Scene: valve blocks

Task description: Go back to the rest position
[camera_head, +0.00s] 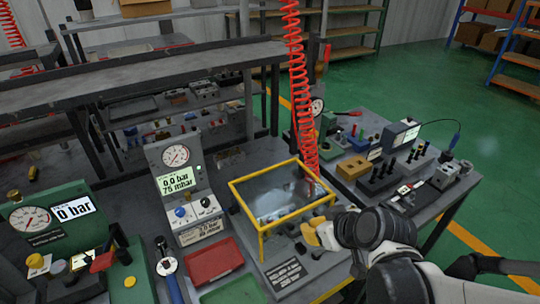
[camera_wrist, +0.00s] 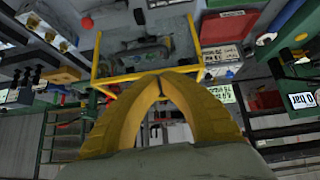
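My gripper (camera_head: 314,234) is in the head view at the right front corner of a yellow-framed clear box, at the end of my white and dark arm. I cannot tell there whether it touches the frame. In the wrist view my gripper (camera_wrist: 160,78) shows two yellow fingers that curve inward, with their tips together and nothing visible between them. The yellow frame (camera_head: 242,208) stands on the bench; the wrist view shows its bars (camera_wrist: 98,62) beyond the fingers.
A pressure gauge panel (camera_head: 174,180) stands left of the box. A red tray (camera_head: 214,262) and a green tray (camera_head: 235,291) lie in front. A red coiled hose (camera_head: 299,90) hangs behind the box. Valve blocks (camera_head: 378,180) fill the right bench. Open green floor (camera_head: 420,90) lies beyond.

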